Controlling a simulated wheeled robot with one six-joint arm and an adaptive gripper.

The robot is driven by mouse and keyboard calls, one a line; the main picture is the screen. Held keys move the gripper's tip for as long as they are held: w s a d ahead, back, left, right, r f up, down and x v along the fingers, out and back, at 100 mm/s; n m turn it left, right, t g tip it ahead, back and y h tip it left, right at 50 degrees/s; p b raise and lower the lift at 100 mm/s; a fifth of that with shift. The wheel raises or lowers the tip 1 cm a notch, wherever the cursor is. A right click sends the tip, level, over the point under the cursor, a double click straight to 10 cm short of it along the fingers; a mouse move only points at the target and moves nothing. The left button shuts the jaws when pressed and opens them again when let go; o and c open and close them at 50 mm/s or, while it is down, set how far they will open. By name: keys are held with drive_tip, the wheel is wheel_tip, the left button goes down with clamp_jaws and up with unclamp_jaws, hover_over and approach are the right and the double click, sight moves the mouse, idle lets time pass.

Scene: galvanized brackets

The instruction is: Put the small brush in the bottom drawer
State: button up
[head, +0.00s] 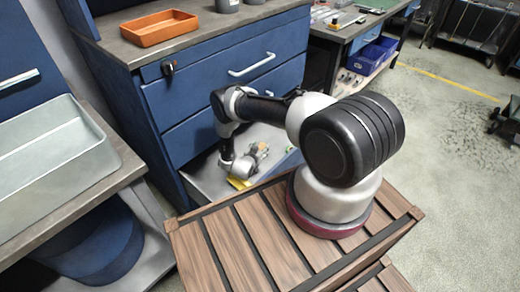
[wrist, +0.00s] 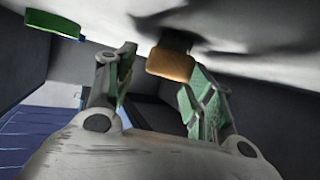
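The bottom drawer (head: 208,180) is pulled open under the blue cabinet, with a pale inside. My gripper (head: 240,168) reaches down into it in the head view, where its fingertips are hard to make out. In the wrist view, my gripper (wrist: 160,82) has its two green-padded fingers spread apart. The small brush, seen as an orange-brown block (wrist: 170,65) with a dark part behind it, shows between the fingertips. It is close to a pale surface, with a small gap to the left finger. Whether it touches the right finger or that surface I cannot tell.
A yellow item (head: 238,183) lies in the drawer beside my gripper. A green block (wrist: 52,22) shows in the wrist view. An orange tray (head: 160,27) stands on the cabinet top. A grey bench (head: 120,165) is at left; open floor lies at right.

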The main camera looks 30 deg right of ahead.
drive_tip(key=shift+r, duration=0.3)
drive_tip(key=v, duration=0.7)
drive_tip(key=shift+s+a+r, duration=0.15)
drive_tip(key=shift+s+r, duration=0.05)
drive_tip(key=shift+r, duration=0.2)
drive_tip(key=shift+w, duration=0.1)
